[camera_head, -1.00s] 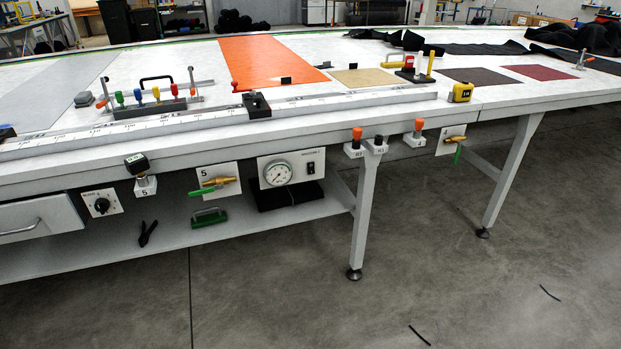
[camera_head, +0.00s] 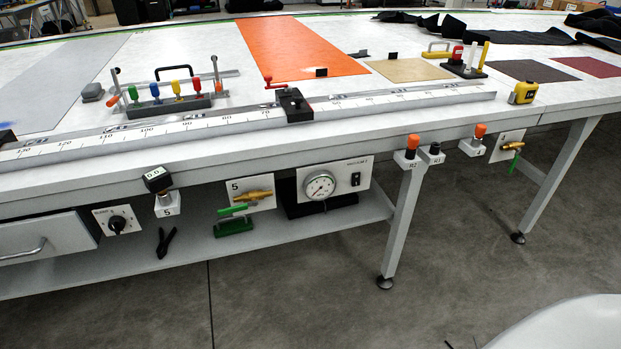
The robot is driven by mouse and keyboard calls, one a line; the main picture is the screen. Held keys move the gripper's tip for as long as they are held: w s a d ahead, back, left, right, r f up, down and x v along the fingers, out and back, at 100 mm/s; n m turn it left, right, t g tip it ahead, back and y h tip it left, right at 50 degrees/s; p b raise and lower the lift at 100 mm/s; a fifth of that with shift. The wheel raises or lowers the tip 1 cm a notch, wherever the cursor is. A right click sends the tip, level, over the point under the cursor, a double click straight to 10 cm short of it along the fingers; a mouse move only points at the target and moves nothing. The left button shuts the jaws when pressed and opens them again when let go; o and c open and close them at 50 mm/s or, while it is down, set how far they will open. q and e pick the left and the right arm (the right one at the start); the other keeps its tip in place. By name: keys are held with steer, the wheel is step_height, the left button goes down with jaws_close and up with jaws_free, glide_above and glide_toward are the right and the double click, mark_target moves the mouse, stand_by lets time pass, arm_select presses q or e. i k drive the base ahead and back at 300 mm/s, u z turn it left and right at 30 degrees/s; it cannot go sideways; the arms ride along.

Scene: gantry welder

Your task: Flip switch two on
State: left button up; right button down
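Several small switches hang along the table's front edge. An orange-topped switch (camera_head: 413,142) sits on a white block at the front leg; its small label seems to end in 2, but is hard to read. A black-topped switch (camera_head: 434,149) is just right of it. Another orange-topped switch (camera_head: 479,131) is further right. A black-capped switch (camera_head: 157,180) over a label 5 is at the left. A black rocker switch (camera_head: 355,179) is on the gauge panel. I cannot tell any switch's on or off state. Neither gripper is in view.
A pressure gauge (camera_head: 320,186) and green-handled valves (camera_head: 253,194) line the front. A drawer (camera_head: 45,238) is at left. The long white table (camera_head: 190,60) carries a ruler rail (camera_head: 200,126), coloured sheets and a yellow tape measure (camera_head: 522,93). The floor in front (camera_head: 290,310) is clear.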

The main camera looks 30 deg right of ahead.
mark_target(356, 177)
steer(key=z, duration=0.4)
steer(key=i, duration=0.85)
steer(key=z, duration=0.8)
